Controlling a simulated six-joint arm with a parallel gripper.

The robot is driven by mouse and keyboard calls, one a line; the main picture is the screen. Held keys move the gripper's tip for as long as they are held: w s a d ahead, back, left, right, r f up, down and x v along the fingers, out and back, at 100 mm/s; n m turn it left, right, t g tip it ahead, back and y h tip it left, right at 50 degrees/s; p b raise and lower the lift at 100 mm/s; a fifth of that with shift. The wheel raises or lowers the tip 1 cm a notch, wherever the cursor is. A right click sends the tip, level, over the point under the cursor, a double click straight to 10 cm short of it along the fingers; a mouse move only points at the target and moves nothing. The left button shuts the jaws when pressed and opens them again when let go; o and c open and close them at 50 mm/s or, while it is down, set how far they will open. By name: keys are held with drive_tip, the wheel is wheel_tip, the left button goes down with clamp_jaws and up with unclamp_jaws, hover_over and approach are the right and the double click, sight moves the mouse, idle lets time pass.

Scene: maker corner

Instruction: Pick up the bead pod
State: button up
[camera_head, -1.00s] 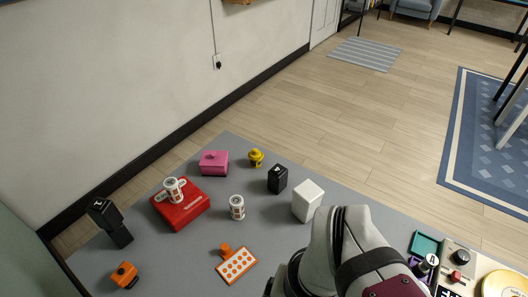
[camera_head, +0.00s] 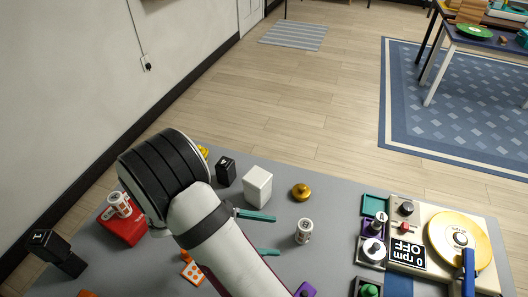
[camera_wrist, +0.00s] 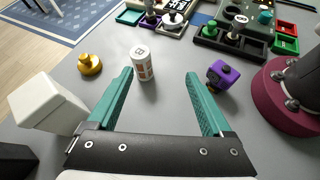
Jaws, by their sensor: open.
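No thing is labelled clearly enough for me to tell which is the bead pod. A small white cylinder with printed marks (camera_head: 303,231) stands upright just beyond my gripper (camera_head: 277,235). In the wrist view the cylinder (camera_wrist: 143,66) is ahead of the open teal fingers (camera_wrist: 160,75), nearer the left fingertip, not held. A similar white cylinder (camera_head: 119,203) stands on a red box (camera_head: 124,228). A gold knobbed piece (camera_head: 302,192) sits behind the near cylinder; it also shows in the wrist view (camera_wrist: 90,65). A purple knobbed piece (camera_wrist: 222,75) is right of the right finger.
A white block (camera_head: 257,187) and a black block (camera_head: 226,169) stand behind my gripper. A device with a yellow disc (camera_head: 459,243) and sorting trays (camera_head: 370,205) are at the right. Bare grey table (camera_head: 330,262) lies between the near cylinder and the trays.

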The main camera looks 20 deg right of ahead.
sight(312, 235)
drive_tip(key=w+f+n, duration=0.1)
drive_tip(key=w+f+n+t+h, duration=0.1)
drive_tip(key=f+n, duration=0.1)
drive_tip(key=shift+f+t+h, duration=0.1)
drive_tip(key=shift+t+h, duration=0.2)
drive_tip(key=x, duration=1.5)
drive_tip(key=shift+w+d+f, duration=0.1)
drive_tip(key=shift+d+f, duration=0.15)
drive_tip(key=shift+d, duration=0.1)
clamp_jaws()
